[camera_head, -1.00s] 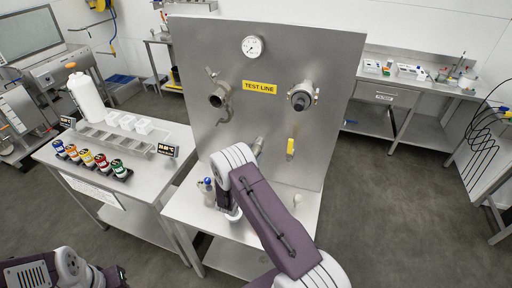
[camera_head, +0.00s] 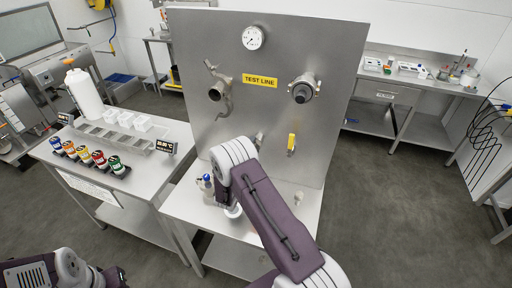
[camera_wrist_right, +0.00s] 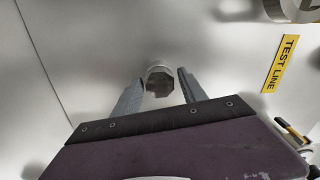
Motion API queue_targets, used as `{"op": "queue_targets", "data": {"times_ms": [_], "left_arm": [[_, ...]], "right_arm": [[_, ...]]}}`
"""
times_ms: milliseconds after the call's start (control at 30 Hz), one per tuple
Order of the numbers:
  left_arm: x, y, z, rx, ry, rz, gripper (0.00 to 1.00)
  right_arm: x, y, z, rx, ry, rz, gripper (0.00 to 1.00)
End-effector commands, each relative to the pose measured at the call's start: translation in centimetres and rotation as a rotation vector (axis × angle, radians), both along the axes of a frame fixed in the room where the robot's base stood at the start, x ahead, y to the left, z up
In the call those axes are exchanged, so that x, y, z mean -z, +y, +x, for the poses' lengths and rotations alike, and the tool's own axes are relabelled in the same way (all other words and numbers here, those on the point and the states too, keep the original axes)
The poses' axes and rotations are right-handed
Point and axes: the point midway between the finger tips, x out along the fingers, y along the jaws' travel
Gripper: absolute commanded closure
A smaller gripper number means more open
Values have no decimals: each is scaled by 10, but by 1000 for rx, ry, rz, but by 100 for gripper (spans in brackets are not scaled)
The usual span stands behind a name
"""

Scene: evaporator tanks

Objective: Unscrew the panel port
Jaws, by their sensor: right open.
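The test panel (camera_head: 320,145) stands upright, and a small round metal port with a dark hexagonal face (camera_wrist_right: 160,82) sticks out of it. In the head view, what looks like this port (camera_head: 258,139) is partly hidden by my right arm, low between the two larger fittings. My right gripper (camera_wrist_right: 161,75) is open, with a grey finger on either side of the port in the wrist view. I cannot tell whether the fingers touch it. In the head view, my right arm hides its fingers. My left arm is at the lower left, and its gripper jaws cannot be made out.
The panel carries a left fitting with a lever (camera_head: 216,92), a right fitting (camera_head: 302,90), a gauge (camera_head: 253,38), a TEST LINE label (camera_head: 260,81) and a yellow-handled valve (camera_head: 291,143). A side table (camera_head: 125,190) with bottles stands at left. The floor at right is clear.

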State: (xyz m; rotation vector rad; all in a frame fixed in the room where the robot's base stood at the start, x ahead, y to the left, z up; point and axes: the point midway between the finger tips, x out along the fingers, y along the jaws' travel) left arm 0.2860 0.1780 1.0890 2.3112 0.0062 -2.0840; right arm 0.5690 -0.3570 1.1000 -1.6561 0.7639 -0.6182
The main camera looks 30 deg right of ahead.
Motion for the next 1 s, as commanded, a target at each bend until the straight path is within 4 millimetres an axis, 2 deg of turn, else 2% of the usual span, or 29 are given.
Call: {"op": "queue_targets", "data": {"times_ms": [33,267,400,500,700,1000], "left_arm": [[9,0,0,0,0,0,64],[12,0,0,0,0,0,64],[31,0,0,0,0,0,64],[38,0,0,0,0,0,64],[38,0,0,0,0,0,64],[75,0,0,0,0,0,64]], "right_arm": [[4,0,0,0,-57,49,50],[2,0,0,0,-145,125,50],[4,0,0,0,-327,276,50],[2,0,0,0,-425,361,50],[-1,0,0,0,-473,405,50],[2,-1,-1,0,-754,642,50]]}}
